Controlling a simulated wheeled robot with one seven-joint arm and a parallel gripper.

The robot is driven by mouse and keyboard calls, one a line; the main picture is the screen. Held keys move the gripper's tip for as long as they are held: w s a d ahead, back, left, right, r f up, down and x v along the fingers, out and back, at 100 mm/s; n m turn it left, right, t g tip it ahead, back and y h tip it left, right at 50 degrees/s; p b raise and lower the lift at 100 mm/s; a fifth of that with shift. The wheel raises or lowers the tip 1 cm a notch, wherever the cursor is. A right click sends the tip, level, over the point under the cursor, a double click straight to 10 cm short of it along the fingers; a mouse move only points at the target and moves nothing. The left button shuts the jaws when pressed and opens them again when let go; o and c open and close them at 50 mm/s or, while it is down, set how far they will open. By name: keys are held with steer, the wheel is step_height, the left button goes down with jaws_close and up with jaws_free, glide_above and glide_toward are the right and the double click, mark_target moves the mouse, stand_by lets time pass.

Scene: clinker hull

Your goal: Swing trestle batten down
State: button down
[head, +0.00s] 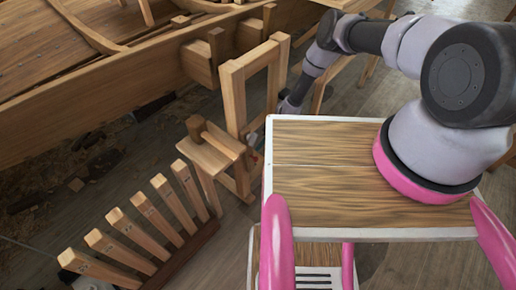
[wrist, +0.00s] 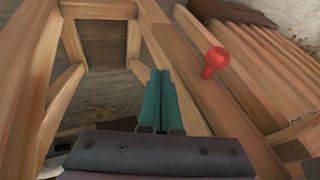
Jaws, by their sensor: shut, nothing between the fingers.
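The wooden trestle (head: 233,100) stands beside the hull in the head view, its upright frame joined to a low step-like part (head: 208,157). In the wrist view, a long wooden bar (wrist: 200,65) runs slanting beside the trestle frame (wrist: 98,10) and carries a red knob (wrist: 214,62). I cannot tell for sure whether this bar is the batten. My gripper (wrist: 160,74) has green fingers, shut and empty, just left of the bar and knob. Whether the fingertips touch the wood is unclear. In the head view my arm reaches behind the trestle's right side, and the fingers are hidden.
The planked hull (head: 110,85) fills the upper left. A row of upright wooden pieces (head: 145,235) stands at the lower left, also seen in the wrist view (wrist: 275,75). My wood-topped base is close to the trestle's right. Bare floor shows at the lower right.

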steer(key=w+d+r, duration=0.4)
steer(key=d+r, duration=0.3)
steer(key=shift+w+d, duration=0.2)
steer(key=shift+d, duration=0.05)
steer(key=shift+s, duration=0.1)
